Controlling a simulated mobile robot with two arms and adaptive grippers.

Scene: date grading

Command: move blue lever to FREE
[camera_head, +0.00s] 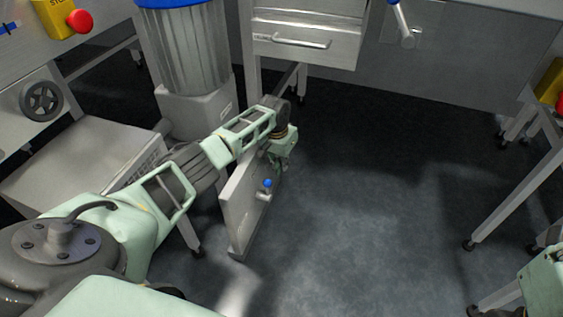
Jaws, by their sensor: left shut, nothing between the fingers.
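A short lever with a round blue knob (267,183) sticks out from the face of an upright grey panel (241,205) near the middle. No FREE marking can be read on it. My left arm reaches in from the left, over the panel's top edge. My left gripper (284,163) is at the panel's far end, just above and to the right of the blue knob, apart from it. It is small and partly hidden by its own wrist; its fingers are shut and empty. My right gripper is outside the picture; only part of the right arm shows at the lower right.
A metal rod with a blue end (403,25) hangs at the top, beside a drawer unit (305,40). A ribbed metal drum (187,45) stands behind my left arm. A handwheel (41,101) and a red button (80,21) are at left. Table legs stand at right; the middle floor is clear.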

